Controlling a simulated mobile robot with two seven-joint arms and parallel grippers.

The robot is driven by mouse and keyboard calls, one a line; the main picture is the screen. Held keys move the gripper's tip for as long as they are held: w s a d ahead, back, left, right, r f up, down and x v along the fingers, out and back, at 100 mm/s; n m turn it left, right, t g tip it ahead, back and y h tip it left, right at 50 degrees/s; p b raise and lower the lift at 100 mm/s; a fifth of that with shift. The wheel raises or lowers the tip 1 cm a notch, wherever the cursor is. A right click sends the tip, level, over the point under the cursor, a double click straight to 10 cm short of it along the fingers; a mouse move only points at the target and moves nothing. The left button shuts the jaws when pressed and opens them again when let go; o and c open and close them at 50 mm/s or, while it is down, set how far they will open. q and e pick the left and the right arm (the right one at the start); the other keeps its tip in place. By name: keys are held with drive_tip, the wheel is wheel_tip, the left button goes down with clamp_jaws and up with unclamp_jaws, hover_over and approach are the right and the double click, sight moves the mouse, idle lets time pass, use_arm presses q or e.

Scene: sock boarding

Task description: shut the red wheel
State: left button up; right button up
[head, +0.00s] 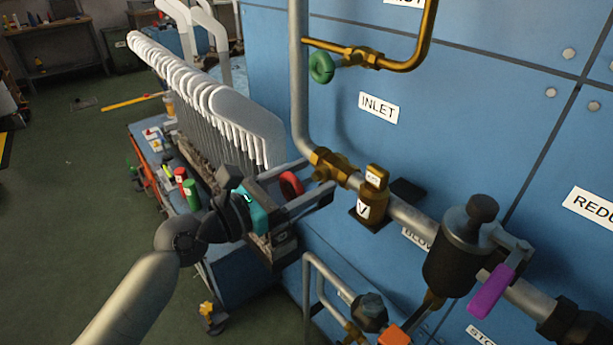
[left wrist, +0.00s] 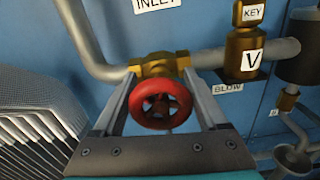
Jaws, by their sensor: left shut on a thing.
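The red wheel (head: 291,184) sits on a brass valve (head: 330,167) in the pipe below the INLET label. In the left wrist view the red wheel (left wrist: 161,104) faces the camera, in front of its brass body (left wrist: 160,66). My left gripper (head: 318,180) reaches in from the left, its two long fingers on either side of the wheel. In the left wrist view the fingers of my left gripper (left wrist: 161,85) flank the wheel and are shut on it. Part of the wheel is hidden by the gripper in the head view. My right gripper is not in view.
A brass block marked V (head: 371,198) stands on the pipe right of the valve. Further right is a dark cylinder (head: 457,255) with a purple lever (head: 491,291). A green wheel (head: 322,68) is above. A row of white boards (head: 205,95) stands to the left.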

use_arm(q)
drive_tip(key=shift+m+p, duration=0.3)
drive_tip(key=shift+m, duration=0.7)
drive_tip(key=m, duration=0.3)
drive_tip(key=shift+s+d, duration=0.1)
drive_tip(key=shift+f+m, duration=0.1)
drive_tip(key=shift+m, duration=0.5)
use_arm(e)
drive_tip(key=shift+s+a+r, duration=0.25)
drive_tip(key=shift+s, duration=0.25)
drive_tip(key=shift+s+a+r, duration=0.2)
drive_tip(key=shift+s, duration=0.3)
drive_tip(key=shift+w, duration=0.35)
use_arm(q)
drive_tip(key=o, duration=1.3)
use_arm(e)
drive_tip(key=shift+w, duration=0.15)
